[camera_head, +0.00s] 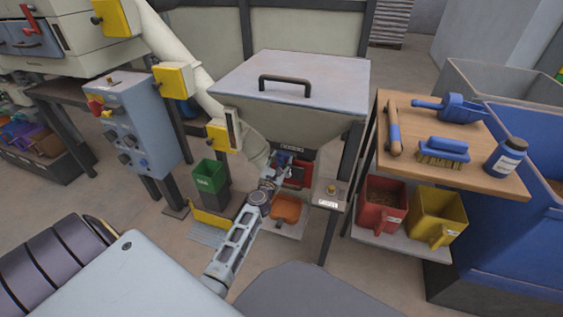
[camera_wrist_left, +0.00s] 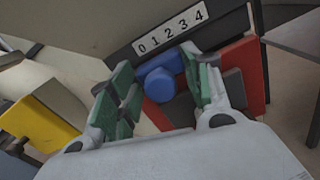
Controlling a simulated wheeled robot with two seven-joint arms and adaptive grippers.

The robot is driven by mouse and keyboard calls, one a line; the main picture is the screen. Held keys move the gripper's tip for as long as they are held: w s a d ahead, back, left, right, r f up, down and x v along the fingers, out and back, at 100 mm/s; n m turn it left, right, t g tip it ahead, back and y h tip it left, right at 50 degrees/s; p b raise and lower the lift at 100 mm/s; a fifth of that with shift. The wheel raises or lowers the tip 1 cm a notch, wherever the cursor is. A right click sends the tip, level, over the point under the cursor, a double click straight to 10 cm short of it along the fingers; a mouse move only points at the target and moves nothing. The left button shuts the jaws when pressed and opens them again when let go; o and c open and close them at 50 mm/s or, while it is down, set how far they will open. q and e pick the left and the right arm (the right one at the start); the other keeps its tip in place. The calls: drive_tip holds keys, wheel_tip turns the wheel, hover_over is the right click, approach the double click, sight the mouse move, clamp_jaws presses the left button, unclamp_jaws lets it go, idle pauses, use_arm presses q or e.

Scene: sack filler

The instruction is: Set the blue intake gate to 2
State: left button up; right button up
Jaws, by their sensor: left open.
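The blue intake gate handle (camera_wrist_left: 160,78) shows in the left wrist view under the low end of a scale plate (camera_wrist_left: 170,31) marked 0 to 4. I cannot tell exactly which number it stands at. My left gripper (camera_wrist_left: 165,94) is open, with its green-padded fingers on either side of the blue handle; contact is not clear. In the head view my left gripper (camera_head: 283,160) is at the front of the hopper's (camera_head: 300,122) lower end and partly hides the handle. A red plate (camera_wrist_left: 243,68) shows behind the fingers. My right gripper is not in view.
A wooden-topped table (camera_head: 425,115) with a blue scoop, a brush and a bottle stands at the right. Red (camera_head: 381,205) and yellow (camera_head: 437,218) bins sit below it. An orange scoop (camera_head: 287,209) lies under the hopper. A blue-grey control box (camera_head: 138,130) stands left.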

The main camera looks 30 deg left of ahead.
use_arm(q)
drive_tip(key=shift+c, duration=0.5)
clamp_jaws()
drive_tip(key=d, duration=0.3)
drive_tip(key=shift+w, duration=0.35)
drive_tip(key=shift+o, duration=0.5)
unclamp_jaws()
